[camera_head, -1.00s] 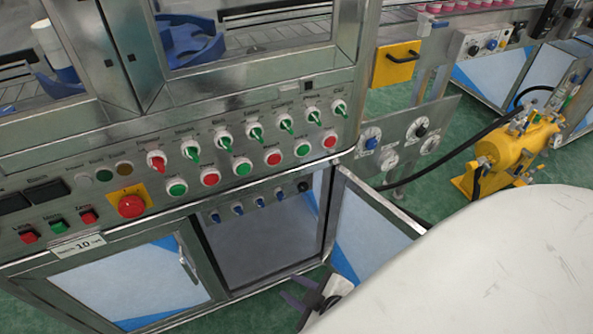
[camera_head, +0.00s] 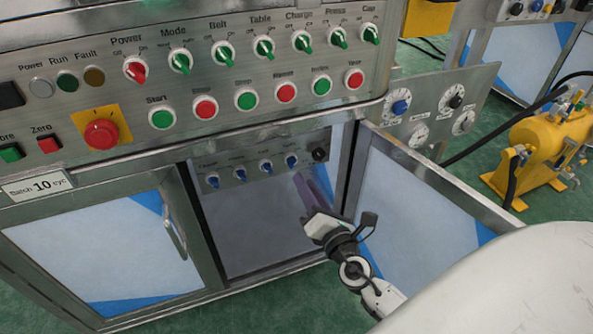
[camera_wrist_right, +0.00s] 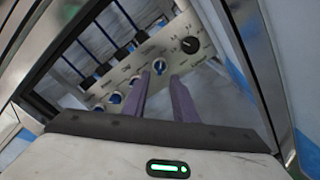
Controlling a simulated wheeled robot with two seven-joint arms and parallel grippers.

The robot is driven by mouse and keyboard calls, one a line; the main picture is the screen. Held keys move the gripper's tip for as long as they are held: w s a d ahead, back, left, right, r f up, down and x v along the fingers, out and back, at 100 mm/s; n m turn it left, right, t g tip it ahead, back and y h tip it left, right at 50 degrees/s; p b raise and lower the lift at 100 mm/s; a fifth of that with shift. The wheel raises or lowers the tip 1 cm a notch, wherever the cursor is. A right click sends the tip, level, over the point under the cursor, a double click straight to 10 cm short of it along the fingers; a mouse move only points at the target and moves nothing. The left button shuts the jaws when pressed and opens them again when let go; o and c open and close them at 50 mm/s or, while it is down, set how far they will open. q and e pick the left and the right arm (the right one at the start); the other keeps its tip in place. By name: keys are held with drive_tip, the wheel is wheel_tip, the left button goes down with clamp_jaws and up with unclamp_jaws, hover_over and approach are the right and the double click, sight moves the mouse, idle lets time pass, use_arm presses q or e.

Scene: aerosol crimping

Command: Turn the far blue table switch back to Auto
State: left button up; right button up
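Inside the open cabinet, a small inner panel (camera_head: 228,170) carries a row of several blue switches and one black knob (camera_head: 319,154). The blue switch nearest the black knob (camera_head: 291,160) also shows in the right wrist view (camera_wrist_right: 159,66). The labels are too small to read surely, so I cannot tell which switch is the table one. My right gripper (camera_head: 310,185) is in the cabinet opening, below and in front of the panel's right end. In the wrist view its two purple fingers (camera_wrist_right: 160,80) are apart, empty, pointing toward that blue switch. My left gripper is out of view.
The open cabinet door (camera_head: 410,205) stands to the right of my right gripper. The upper control panel (camera_head: 110,75) has several green and red switches, buttons and a red emergency stop (camera_head: 101,134). A yellow machine (camera_head: 535,150) stands at the right.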

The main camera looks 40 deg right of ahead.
sight(295, 164)
drive_tip(key=x, duration=0.7)
drive_tip(key=shift+w, duration=0.1)
clamp_jaws()
